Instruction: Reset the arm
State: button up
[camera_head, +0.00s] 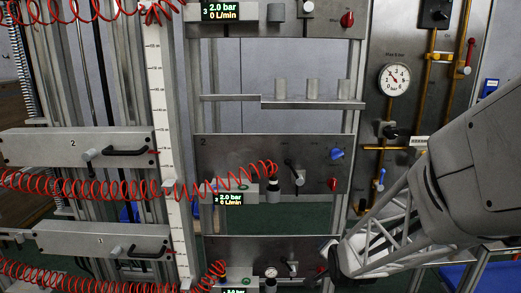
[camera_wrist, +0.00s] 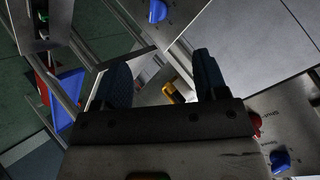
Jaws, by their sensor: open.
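My gripper (camera_wrist: 160,75) shows in the wrist view with its two dark fingers spread apart. I see nothing held between them; a small yellow and black part (camera_wrist: 174,93) shows in the gap, beyond the fingers. In the head view my arm comes in from the right edge and reaches down and left. Its end is at the lower middle, in front of the lowest grey panel (camera_head: 240,247). The fingers are hard to make out there.
A steel panel (camera_head: 240,155) with blue and red knobs and a display stands above my arm's end. Red coiled hoses (camera_head: 100,184) cross the left side. A shelf (camera_head: 310,104) holds 3 grey cylinders. A pressure gauge (camera_head: 396,79) and yellow pipes are at the right.

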jog(key=s+r+n+g, duration=0.2)
jog(key=s+r, duration=0.3)
jog(key=s, duration=0.4)
jog(key=s+a+r+n+g, duration=0.1)
jog(key=s+r+n+g, duration=0.2)
jog(key=s, duration=0.7)
jog(key=s+a+r+n+g, duration=0.1)
jog(key=s+r+n+g, duration=0.1)
jog(key=s+r+n, duration=0.2)
jog(key=s+r, duration=0.3)
jog(key=s, duration=0.2)
jog(key=shift+s+a+r+g, duration=0.25)
jog(key=shift+s+r+g, duration=0.05)
jog(key=shift+s+g, duration=0.1)
